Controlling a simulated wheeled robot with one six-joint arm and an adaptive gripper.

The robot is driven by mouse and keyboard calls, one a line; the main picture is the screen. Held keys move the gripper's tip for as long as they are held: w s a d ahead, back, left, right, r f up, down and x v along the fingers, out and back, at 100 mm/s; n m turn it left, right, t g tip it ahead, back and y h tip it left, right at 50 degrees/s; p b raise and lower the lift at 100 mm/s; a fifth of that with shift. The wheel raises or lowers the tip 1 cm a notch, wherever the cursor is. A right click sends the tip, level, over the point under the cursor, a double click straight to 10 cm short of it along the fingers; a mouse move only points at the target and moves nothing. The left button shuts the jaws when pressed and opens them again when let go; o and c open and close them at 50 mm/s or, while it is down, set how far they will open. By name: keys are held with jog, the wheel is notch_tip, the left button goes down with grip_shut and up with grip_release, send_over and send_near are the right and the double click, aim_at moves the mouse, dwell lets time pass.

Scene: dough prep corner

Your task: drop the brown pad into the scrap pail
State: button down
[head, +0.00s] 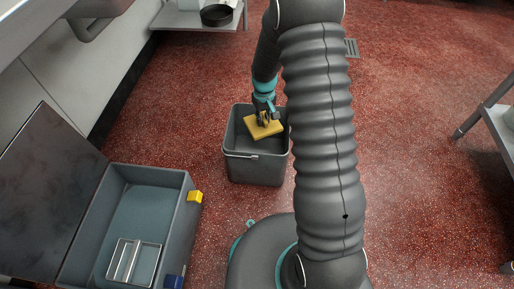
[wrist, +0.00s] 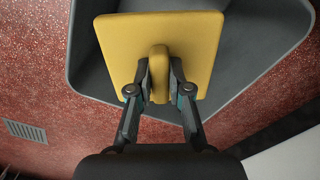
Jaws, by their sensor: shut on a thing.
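My gripper (head: 264,117) is shut on the raised grip of a flat square yellow pad (head: 259,131). The pad looks mustard yellow, not brown, and no brown pad shows in either view. The gripper holds it over the mouth of a grey square pail (head: 255,170) on the floor. In the wrist view my fingers (wrist: 158,82) pinch the pad's ridge (wrist: 158,57) from both sides, and the pad (wrist: 117,45) covers part of the pail's opening (wrist: 262,30). The pail's bottom is mostly hidden, and my arm hides its right edge in the head view.
A grey bin (head: 188,225) with its lid (head: 40,190) open stands at the lower left, with a divided metal tray (head: 133,262) inside. A shelf with a black pan (head: 217,15) is at the back. A table stands at the right edge (head: 497,118). Red floor (head: 420,120) is clear at right.

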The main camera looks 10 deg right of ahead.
jog(key=c, duration=1)
grip_release()
jog(key=shift+r, duration=0.1)
notch_tip(320, 180, up, 12)
jog(key=shift+f, duration=0.1)
